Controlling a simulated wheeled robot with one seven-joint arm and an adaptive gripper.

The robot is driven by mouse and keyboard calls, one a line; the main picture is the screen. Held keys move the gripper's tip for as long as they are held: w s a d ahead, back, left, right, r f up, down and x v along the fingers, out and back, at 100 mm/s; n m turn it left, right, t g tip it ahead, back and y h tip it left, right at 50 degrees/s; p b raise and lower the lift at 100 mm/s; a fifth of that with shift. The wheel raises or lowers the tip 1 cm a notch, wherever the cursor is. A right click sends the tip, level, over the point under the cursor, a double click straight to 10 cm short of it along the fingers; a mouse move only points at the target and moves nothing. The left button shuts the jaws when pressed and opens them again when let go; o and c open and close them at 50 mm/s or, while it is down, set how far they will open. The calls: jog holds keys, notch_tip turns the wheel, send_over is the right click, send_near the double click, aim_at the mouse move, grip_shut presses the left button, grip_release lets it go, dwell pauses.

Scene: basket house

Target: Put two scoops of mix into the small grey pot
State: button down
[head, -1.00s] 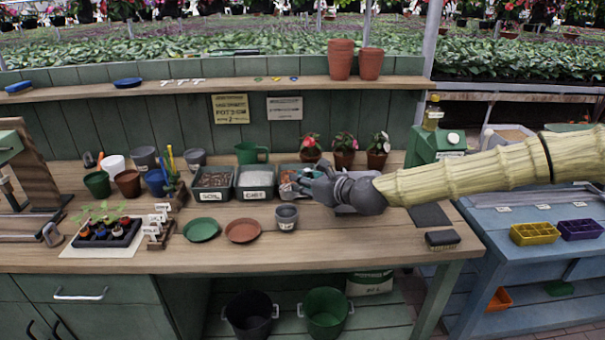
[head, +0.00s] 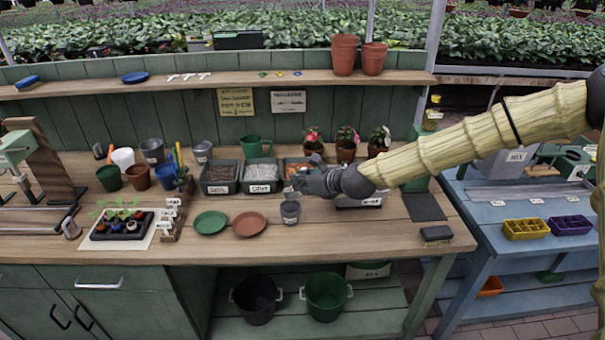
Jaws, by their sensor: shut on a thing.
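The small grey pot (head: 290,212) stands upright on the wooden bench, in front of the row of trays. The inside of the pot is too small to read. A grey box labelled MIX (head: 516,157) stands on the blue table at the right.
Two trays, of brown soil (head: 219,188) and grey grit (head: 262,186), stand left of my gripper. Potted flowers (head: 346,150) stand behind it. Green (head: 210,223) and terracotta saucers (head: 249,224) lie left of the pot. A dark brush (head: 436,234) lies right.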

jog(key=shift+w+a+r+p, duration=0.15)
jog(key=shift+r+p, duration=0.1)
jog(key=shift+p, duration=0.5)
jog(key=shift+w+a+g+h+p, duration=0.2)
jog(key=shift+g+h+p, duration=0.2)
jog(key=shift+p, duration=0.7)
jog(key=shift+w+a+g+h+p, duration=0.1)
jog(key=shift+w+g+h+p, duration=0.15)
jog(key=shift+p, duration=0.9)
jog(key=shift+w+a+r+g+h+p, duration=0.15)
jog(key=shift+g+h+p, duration=0.1)
jog(key=shift+p, duration=0.85)
jog(key=shift+w+a+g+p, duration=0.2)
jog(key=shift+g+p, duration=0.2)
jog(key=shift+p, duration=0.75)
jog(key=shift+w+a+h+p, duration=0.1)
jog(key=shift+h+p, duration=0.2)
jog(key=shift+p, duration=0.45)
jog(key=shift+f+g, duration=0.25)
jog(key=shift+g, duration=0.05)
jog(key=shift+w+a+g+h, duration=0.4)
jog(key=shift+w+g+h, duration=0.1)
jog(key=shift+h, duration=0.1)
